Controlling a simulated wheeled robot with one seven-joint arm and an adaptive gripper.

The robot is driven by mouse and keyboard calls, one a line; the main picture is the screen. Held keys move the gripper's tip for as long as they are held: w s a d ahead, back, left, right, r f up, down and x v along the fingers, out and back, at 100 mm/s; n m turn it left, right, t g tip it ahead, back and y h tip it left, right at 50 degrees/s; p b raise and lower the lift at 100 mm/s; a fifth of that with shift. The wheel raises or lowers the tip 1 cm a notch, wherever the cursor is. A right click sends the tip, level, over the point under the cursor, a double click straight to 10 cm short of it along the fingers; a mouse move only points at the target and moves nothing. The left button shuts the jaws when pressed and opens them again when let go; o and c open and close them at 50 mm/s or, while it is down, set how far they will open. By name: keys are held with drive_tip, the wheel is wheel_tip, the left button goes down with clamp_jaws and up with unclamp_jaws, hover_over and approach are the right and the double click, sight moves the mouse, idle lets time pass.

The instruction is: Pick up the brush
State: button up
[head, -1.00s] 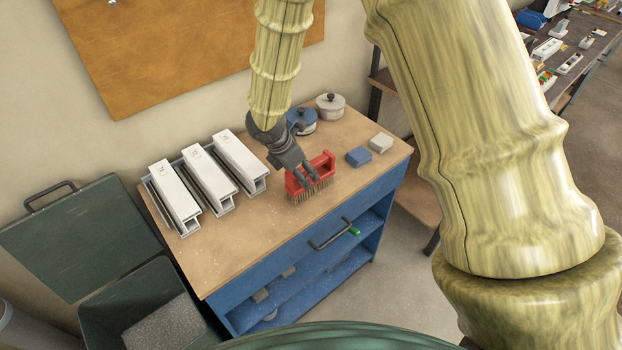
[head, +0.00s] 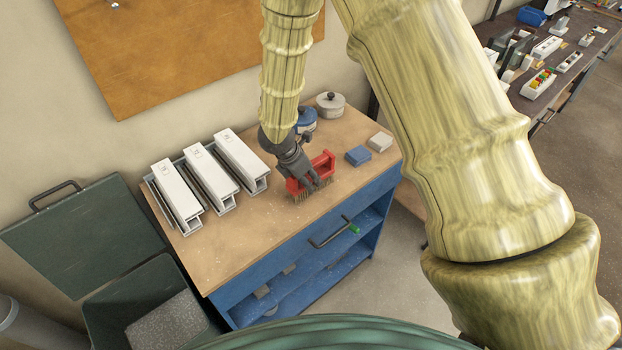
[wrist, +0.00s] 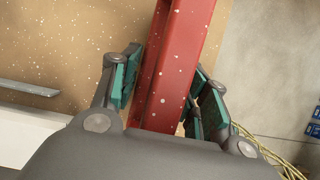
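The red brush (head: 325,162) stands on the bench top with its bristles down. It is near the bench's front edge, right of the white profiles. My gripper (head: 317,184) is down at the brush, in front of part of its red body. In the wrist view, the red bar of the brush (wrist: 176,65) runs between the finger pads of my gripper (wrist: 168,80). The pads lie close on both sides, and a narrow strip of bench shows between the left pad and the bar.
Three white profiles (head: 208,173) in clamps stand left of the brush. A blue block (head: 358,156) and a pale block (head: 380,141) lie to the right. A blue pot (head: 305,122) and a white pot (head: 330,105) stand behind. The bench top (head: 245,240) is clear in front.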

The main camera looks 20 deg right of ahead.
drive_tip(key=c, duration=0.4)
drive_tip(key=shift+r, duration=0.1)
